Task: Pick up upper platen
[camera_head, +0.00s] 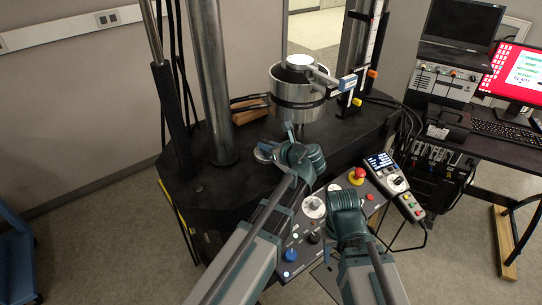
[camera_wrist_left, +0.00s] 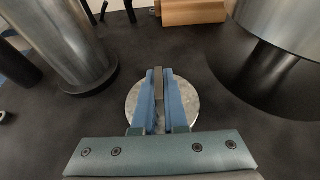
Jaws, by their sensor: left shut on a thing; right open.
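The upper platen is a pale metal disc (camera_head: 264,153) lying low over the black machine bed. In the left wrist view the disc (camera_wrist_left: 138,103) shows on both sides of my fingers. My left gripper (camera_head: 272,150) is over the disc. In the left wrist view its blue fingers (camera_wrist_left: 159,88) are closed around a narrow grey piece above the disc's middle. Whether the disc touches the bed I cannot tell. My right gripper (camera_head: 345,200) is open over the control panel, its fingertips mostly hidden by its own body.
A steel cylinder (camera_head: 297,97) hangs right of the disc and a thick column (camera_head: 210,80) stands left. A tan block (camera_wrist_left: 193,12) lies behind. The control panel (camera_head: 300,252) with its red button (camera_head: 357,175) is in front. A monitor desk is at right.

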